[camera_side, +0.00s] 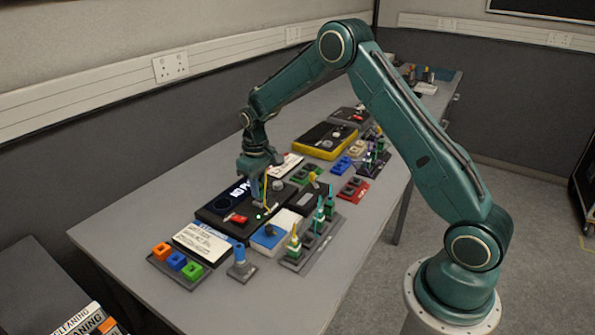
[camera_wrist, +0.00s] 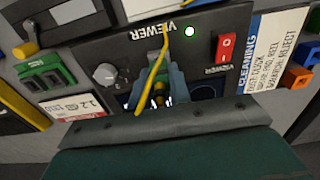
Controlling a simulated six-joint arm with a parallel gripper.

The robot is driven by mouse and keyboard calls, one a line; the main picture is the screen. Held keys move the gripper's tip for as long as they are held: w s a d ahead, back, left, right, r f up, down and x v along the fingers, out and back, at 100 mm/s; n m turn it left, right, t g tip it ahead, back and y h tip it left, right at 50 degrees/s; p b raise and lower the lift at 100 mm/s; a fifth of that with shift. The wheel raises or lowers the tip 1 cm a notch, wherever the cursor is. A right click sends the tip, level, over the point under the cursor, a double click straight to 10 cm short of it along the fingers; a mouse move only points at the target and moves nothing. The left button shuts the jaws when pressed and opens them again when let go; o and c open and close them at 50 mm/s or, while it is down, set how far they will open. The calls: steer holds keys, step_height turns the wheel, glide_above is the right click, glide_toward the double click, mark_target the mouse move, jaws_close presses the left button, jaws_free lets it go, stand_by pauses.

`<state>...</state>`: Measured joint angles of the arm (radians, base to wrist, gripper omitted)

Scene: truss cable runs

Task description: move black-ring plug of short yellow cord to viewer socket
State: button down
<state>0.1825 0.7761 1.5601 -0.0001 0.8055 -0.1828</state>
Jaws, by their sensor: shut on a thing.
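My gripper (camera_wrist: 158,92) is shut on a plug (camera_wrist: 159,88) with yellow and dark bands, at the front of the black viewer unit (camera_wrist: 130,47) in the wrist view. The short yellow cord (camera_wrist: 164,52) rises from beside the jaws and loops over the unit's edge. The jaws hide the plug's tip and the spot under it, so I cannot tell whether it sits in the viewer socket. In the side view my gripper (camera_side: 258,165) is low over the viewer unit (camera_side: 212,212), with the yellow cord (camera_side: 265,192) hanging beside it.
The viewer unit carries a lit green light (camera_wrist: 190,31), a red switch (camera_wrist: 226,46) and a grey knob (camera_wrist: 106,74). A white cleaning card (camera_side: 202,240), coloured socket blocks (camera_side: 176,261) and a rack of upright green plugs (camera_side: 312,232) stand close by. The left table front is clear.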

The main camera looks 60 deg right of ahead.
steer(key=shift+f, duration=0.8)
stand_by(1.8)
stand_by(0.6)
steer(key=c, duration=1.2)
jaws_free()
steer(key=shift+r, duration=2.45)
steer(key=shift+r, duration=0.1)
steer(key=shift+r, duration=1.95)
steer(key=shift+r, duration=0.1)
